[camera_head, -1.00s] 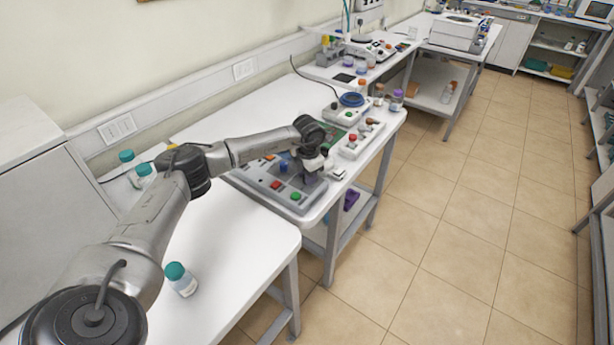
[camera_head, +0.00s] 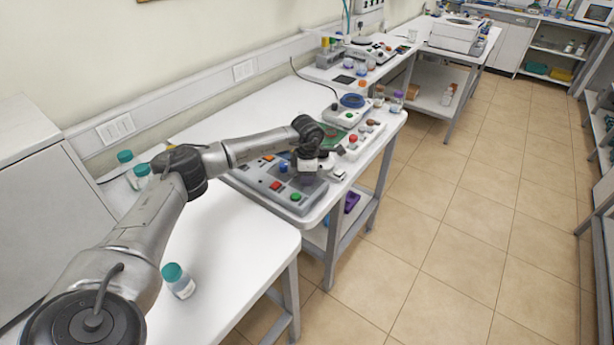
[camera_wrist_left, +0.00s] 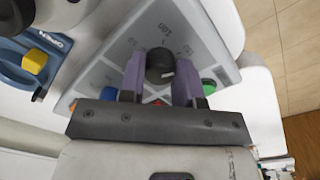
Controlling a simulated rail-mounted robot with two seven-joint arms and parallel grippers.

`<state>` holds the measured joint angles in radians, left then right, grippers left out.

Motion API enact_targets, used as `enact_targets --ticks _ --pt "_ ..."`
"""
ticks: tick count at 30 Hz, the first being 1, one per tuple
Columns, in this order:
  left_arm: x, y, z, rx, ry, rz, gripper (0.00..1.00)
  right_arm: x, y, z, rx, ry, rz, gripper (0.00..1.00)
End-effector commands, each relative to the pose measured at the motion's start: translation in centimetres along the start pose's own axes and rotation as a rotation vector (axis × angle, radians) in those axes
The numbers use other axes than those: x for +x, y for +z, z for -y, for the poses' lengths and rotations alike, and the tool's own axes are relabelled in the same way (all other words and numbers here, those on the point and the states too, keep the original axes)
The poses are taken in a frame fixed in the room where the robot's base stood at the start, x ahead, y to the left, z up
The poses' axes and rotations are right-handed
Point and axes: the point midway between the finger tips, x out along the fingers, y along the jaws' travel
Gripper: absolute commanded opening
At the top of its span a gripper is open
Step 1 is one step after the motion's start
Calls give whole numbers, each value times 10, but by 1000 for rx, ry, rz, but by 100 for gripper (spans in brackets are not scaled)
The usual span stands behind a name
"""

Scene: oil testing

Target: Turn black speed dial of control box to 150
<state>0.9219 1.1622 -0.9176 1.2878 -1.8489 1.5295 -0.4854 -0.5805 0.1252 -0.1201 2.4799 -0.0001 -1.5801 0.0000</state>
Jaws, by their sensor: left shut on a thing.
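The grey control box (camera_head: 252,180) lies on the white bench in the head view, with red and green buttons on its face. Its black speed dial (camera_wrist_left: 160,66) shows in the left wrist view, with a short white mark towards its lower right edge and printed labels around it that I cannot read surely. My left gripper (camera_wrist_left: 160,82) has its purple fingers on either side of the dial and is shut on it. In the head view, my left gripper (camera_head: 309,170) is over the box and hides the dial. My right gripper is not in view.
A green button (camera_wrist_left: 208,86) and a blue button (camera_wrist_left: 109,93) sit close to the fingers. A blue device with a yellow knob (camera_wrist_left: 35,61) is at the left of the wrist view.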

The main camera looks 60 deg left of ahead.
Motion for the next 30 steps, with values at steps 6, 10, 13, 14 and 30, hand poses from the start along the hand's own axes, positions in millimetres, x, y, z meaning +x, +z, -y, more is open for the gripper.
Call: enact_targets --ticks 6,10,13,14,30 --pt "-2 1 0 18 0 4 7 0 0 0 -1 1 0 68" --pt "-2 1 0 18 0 4 7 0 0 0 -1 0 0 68" --pt "-2 1 0 18 0 4 7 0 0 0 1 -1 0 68" --pt "-2 1 0 18 0 4 7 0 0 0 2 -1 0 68" --pt "-1 0 0 17 0 2 56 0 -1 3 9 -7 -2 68"
